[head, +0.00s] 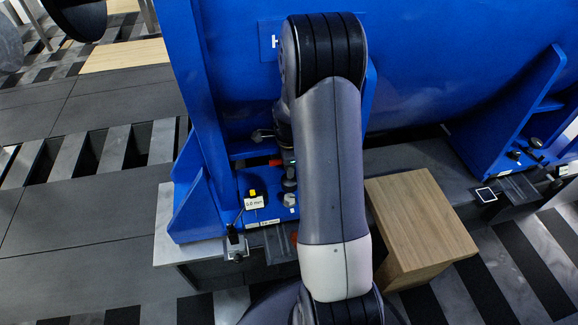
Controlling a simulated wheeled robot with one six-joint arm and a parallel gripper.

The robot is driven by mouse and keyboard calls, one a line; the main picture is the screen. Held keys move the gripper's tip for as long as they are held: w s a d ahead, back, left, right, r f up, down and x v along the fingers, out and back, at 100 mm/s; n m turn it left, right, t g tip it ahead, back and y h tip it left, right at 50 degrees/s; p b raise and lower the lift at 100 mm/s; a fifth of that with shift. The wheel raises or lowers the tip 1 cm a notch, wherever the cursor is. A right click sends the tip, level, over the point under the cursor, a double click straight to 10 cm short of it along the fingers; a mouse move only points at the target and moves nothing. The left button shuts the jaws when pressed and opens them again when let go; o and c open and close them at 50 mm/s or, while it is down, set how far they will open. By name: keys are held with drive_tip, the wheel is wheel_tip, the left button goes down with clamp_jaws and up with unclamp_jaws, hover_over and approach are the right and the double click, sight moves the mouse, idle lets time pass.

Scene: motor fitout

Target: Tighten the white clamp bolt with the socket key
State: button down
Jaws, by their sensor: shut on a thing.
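The white clamp bolt (290,199) seems to be the small pale head on the blue foot of the motor, just left of my arm. My gripper (284,138) is mostly hidden behind my own arm, above that foot. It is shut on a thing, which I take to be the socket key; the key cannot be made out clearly. A dark upright part (290,178) stands close behind the white bolt. I cannot tell whether the key touches the bolt.
The large blue motor housing (420,70) fills the back. A yellow-topped part with a white label (254,202) sits on the left foot. A wooden block (420,225) stands right of my arm. A second blue foot (508,115) is at the right.

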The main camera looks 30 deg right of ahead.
sight(290, 180)
drive_tip(key=n, duration=0.8)
drive_tip(key=shift+p, duration=0.35)
drive_tip(key=n, duration=0.6)
drive_tip(key=shift+s+n, duration=0.1)
drive_tip(key=shift+n, duration=0.2)
drive_tip(key=shift+f+n, duration=0.35)
drive_tip(key=shift+n, duration=0.05)
drive_tip(key=shift+f+b, duration=1.85)
drive_tip(key=shift+f, duration=0.6)
drive_tip(key=shift+f+b, duration=0.9)
drive_tip(key=shift+f, duration=0.5)
drive_tip(key=shift+m, duration=1.4)
